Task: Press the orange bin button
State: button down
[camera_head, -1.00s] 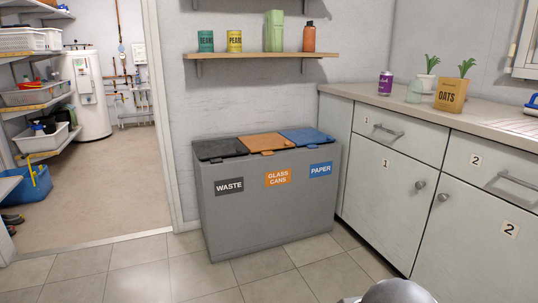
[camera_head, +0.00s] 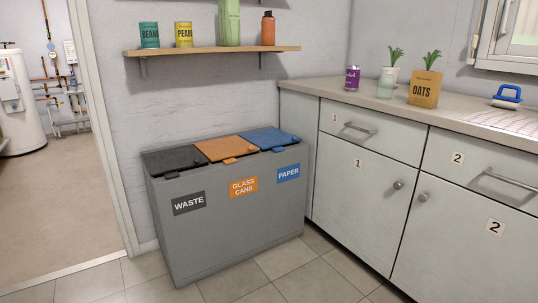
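A grey three-part bin (camera_head: 225,225) stands on the tiled floor against the wall. Its middle lid is orange (camera_head: 225,148), shut, above an orange "GLASS CANS" label (camera_head: 243,187). A small orange tab or button (camera_head: 230,161) sits at the front edge of that lid, and a small round knob-like spot shows near its back right. A black lid (camera_head: 172,160) over "WASTE" is on the left and a blue lid (camera_head: 266,138) over "PAPER" is on the right; both are shut. My gripper is not in view.
A wall shelf (camera_head: 215,50) with cans and bottles hangs above the bin. Cabinets (camera_head: 365,190) with a countertop (camera_head: 405,104) stand close on the right. A doorway is on the left. The tiled floor (camera_head: 270,285) in front is clear.

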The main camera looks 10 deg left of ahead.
aim_at(226, 161)
jog(key=i+j+z, duration=0.15)
jog(key=j, duration=0.25)
jog(key=i+j+z, duration=0.15)
jog(key=j, duration=0.25)
jog(key=i+j+z, duration=0.15)
jog(key=j, duration=0.25)
jog(key=i+j+z, duration=0.15)
jog(key=j, duration=0.3)
jog(key=i+j+z, duration=0.15)
jog(key=j, duration=0.3)
jog(key=i+j, duration=0.1)
jog(key=j, duration=0.3)
jog(key=i+j, duration=0.1)
jog(key=j, duration=0.3)
